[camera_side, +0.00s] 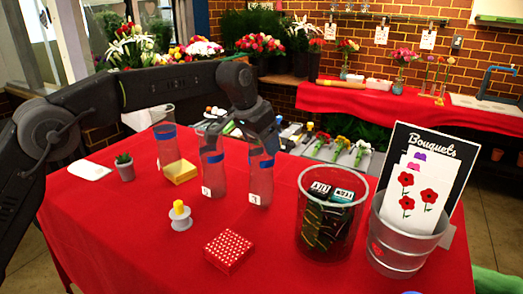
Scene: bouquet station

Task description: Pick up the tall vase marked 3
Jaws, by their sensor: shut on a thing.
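Three tall clear glass vases with blue bands stand on the red-covered table. The right one (260,180) has a small white tag low on its front, and its mark is too small to read. My gripper (264,143) is over its upper part and shut on it, hiding its rim. The middle vase (212,172) also bears a white tag and stands close to the left of the gripper. The left vase (167,145) stands further back. I cannot tell whether the held vase is off the cloth.
A dark clear bin (325,225) of packets and a metal bucket (404,240) with a Bouquets sign (435,160) stand at right. A dotted red box (228,251), a yellow-topped spool (180,215) and a small potted plant (125,166) are nearby. Cut flowers (340,146) lie behind.

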